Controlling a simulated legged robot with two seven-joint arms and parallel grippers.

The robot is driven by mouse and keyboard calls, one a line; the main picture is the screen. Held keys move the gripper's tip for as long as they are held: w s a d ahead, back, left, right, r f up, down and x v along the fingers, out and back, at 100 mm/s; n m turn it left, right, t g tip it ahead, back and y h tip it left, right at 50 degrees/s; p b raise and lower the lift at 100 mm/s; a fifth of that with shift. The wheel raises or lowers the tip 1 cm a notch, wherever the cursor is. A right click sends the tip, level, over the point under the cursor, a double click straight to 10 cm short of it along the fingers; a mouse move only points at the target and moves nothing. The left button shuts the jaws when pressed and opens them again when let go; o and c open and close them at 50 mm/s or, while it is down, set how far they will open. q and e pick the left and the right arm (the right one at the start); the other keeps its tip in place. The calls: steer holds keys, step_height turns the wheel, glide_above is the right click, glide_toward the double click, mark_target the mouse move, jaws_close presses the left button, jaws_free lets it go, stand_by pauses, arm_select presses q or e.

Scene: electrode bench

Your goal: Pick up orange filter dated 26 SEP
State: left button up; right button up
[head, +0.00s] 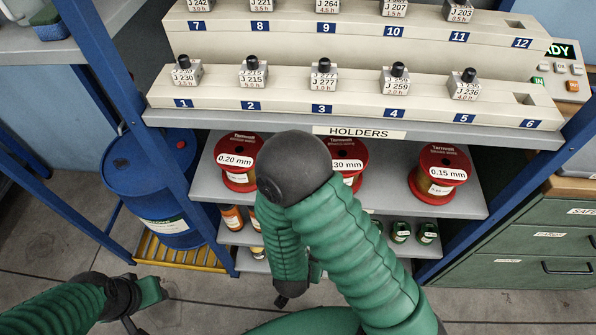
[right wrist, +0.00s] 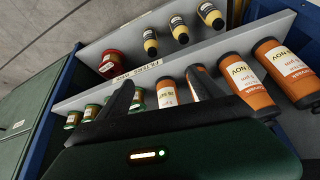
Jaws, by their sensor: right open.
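Several orange filters with white labels stand in a row on a shelf in the right wrist view. One orange filter (right wrist: 167,94) shows between my right gripper's fingers, and another (right wrist: 207,80) is partly behind the right-hand finger. Two larger-looking ones, a nearer filter (right wrist: 246,82) and an outer filter (right wrist: 280,68), have labels that seem to read NOV. I cannot read 26 SEP on any label. My right gripper (right wrist: 158,82) is open and empty, facing the row. In the head view an orange filter (head: 231,217) shows left of my right arm. My left gripper (head: 146,304) is low at the left, its jaws unclear.
Red spools (head: 439,172) and holder blocks (head: 322,80) are above. A blue drum (head: 150,185) and blue posts flank the shelves.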

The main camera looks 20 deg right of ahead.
steer(key=shift+h, duration=0.3)
steer(key=w+d+f+b, duration=0.1)
steer(key=w+d+b, duration=0.1)
steer(key=w+d, duration=0.1)
steer(key=w+d+f+b, duration=0.1)
steer(key=w+d+b, duration=0.2)
steer(key=w, duration=0.1)
steer(key=w+d+f+b, duration=0.1)
steer(key=w+d+b, duration=0.2)
steer(key=shift+w, duration=0.35)
steer(key=shift+w+f, duration=0.2)
steer(key=shift+f, duration=0.05)
steer(key=shift+d+r, duration=0.1)
steer(key=shift+d, duration=0.35)
steer(key=c, duration=0.4)
steer(key=shift+a, duration=0.25)
steer(key=c, duration=1)
steer(key=shift+c, duration=1.3)
arm_select(q)
step_height(320, 180, down, 7)
steer(key=a, duration=0.1)
arm_select(e)
steer(key=shift+d, duration=0.15)
jaws_close()
